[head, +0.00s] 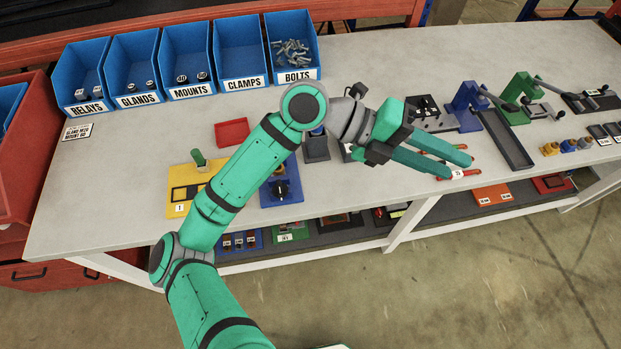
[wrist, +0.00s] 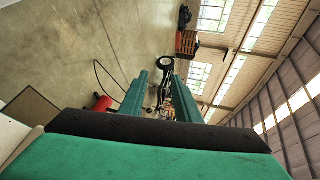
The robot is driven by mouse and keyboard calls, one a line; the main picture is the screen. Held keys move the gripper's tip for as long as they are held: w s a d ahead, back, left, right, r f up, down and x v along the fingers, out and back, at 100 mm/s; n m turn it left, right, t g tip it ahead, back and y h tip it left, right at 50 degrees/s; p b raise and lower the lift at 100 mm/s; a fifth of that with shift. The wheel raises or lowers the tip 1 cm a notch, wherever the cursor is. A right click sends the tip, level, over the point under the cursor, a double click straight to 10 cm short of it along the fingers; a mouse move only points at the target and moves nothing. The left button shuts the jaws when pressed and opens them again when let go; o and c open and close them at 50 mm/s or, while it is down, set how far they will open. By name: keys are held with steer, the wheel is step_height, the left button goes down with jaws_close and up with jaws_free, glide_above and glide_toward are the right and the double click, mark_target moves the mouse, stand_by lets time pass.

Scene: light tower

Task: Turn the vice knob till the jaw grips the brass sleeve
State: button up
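My gripper (head: 458,166) is held out over the right-centre of the bench, pointing right. Its two green fingers are parallel with a gap between them; the wrist view also shows the gap (wrist: 160,85), with nothing held. A blue fixture with a dark round knob (head: 280,189) is at the bench's front edge, partly behind my forearm, left of my gripper and well apart from it. I cannot tell for sure that this is the vice knob. I cannot make out the brass sleeve or the jaw; my arm may hide them.
Blue bins (head: 240,55) stand along the back. A yellow fixture (head: 184,194) with a green handle, a red tray (head: 232,132), a dark tray (head: 507,140), and blue (head: 465,107) and green (head: 519,97) lever fixtures stand on the bench. Red-handled tools lie near my fingers.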

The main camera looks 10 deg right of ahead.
steer(key=w+a+f+n+t+y, duration=0.1)
steer(key=w+a+f+t+y, duration=0.15)
steer(key=a+f, duration=0.2)
steer(key=n+t+y, duration=0.4)
steer(key=n+y, duration=0.1)
steer(key=y, duration=0.6)
glide_above(279, 186)
step_height(279, 186, down, 8)
steer(key=f, duration=0.1)
step_height(279, 186, down, 8)
steer(key=shift+s+f, duration=0.1)
steer(key=shift+f, duration=0.7)
steer(key=shift+c, duration=0.6)
jaws_close()
steer(key=shift+d, duration=0.1)
